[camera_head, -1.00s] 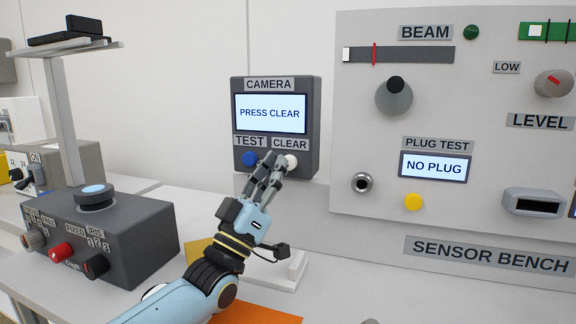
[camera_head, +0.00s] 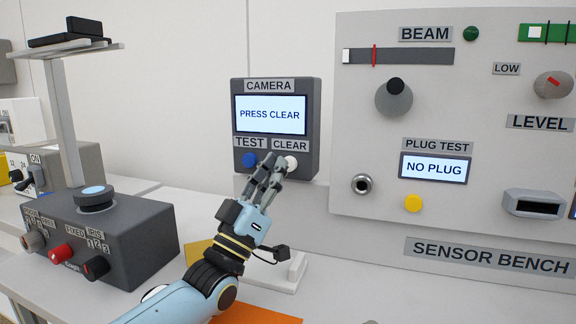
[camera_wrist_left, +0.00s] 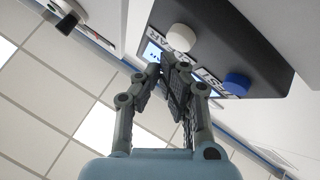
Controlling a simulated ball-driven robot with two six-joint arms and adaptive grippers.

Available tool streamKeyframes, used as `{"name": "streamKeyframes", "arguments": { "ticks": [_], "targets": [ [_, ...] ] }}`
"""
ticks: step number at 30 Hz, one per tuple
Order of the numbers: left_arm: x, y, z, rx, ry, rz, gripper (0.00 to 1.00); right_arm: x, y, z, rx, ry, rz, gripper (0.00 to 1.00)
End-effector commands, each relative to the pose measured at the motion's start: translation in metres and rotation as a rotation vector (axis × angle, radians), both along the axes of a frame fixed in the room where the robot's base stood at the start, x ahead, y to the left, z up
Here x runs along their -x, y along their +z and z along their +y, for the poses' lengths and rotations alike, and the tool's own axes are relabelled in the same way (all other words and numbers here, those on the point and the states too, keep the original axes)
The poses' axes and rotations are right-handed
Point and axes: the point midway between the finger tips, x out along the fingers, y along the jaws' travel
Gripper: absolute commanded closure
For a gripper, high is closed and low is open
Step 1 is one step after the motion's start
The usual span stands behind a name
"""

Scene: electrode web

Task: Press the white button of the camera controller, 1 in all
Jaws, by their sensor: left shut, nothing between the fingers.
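The camera controller (camera_head: 312,120) is a dark grey box on a stand. Its screen (camera_head: 270,114) reads "PRESS CLEAR". A blue button (camera_head: 249,160) sits under the TEST label and the white button (camera_head: 291,162) under the CLEAR label. My left gripper (camera_head: 274,160) is shut and empty, its fingertips just below and left of the white button in the head view. The white button (camera_wrist_left: 182,38) and blue button (camera_wrist_left: 237,83) both show there. I cannot tell whether the fingertips touch the white button. My right gripper is not in view.
The sensor bench panel (camera_head: 450,120) stands to the right, with a yellow button (camera_head: 413,203) and a round socket (camera_head: 362,184). A dark control box (camera_head: 140,235) with knobs sits at left. An orange sheet (camera_head: 262,314) lies at the front.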

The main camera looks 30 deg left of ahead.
Motion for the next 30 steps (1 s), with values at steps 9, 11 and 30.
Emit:
{"name": "streamKeyframes", "arguments": {
  "ticks": [9,11,30],
  "targets": [
    [-0.006,0.0,0.001,0.0,0.0,0.0,1.0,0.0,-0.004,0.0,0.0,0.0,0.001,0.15],
    [-0.007,0.0,0.002,0.0,0.0,0.0,1.0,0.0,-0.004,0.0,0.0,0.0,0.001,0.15],
    [-0.011,0.0,0.003,0.0,0.0,0.0,1.0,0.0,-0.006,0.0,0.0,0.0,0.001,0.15]
  ]
}}
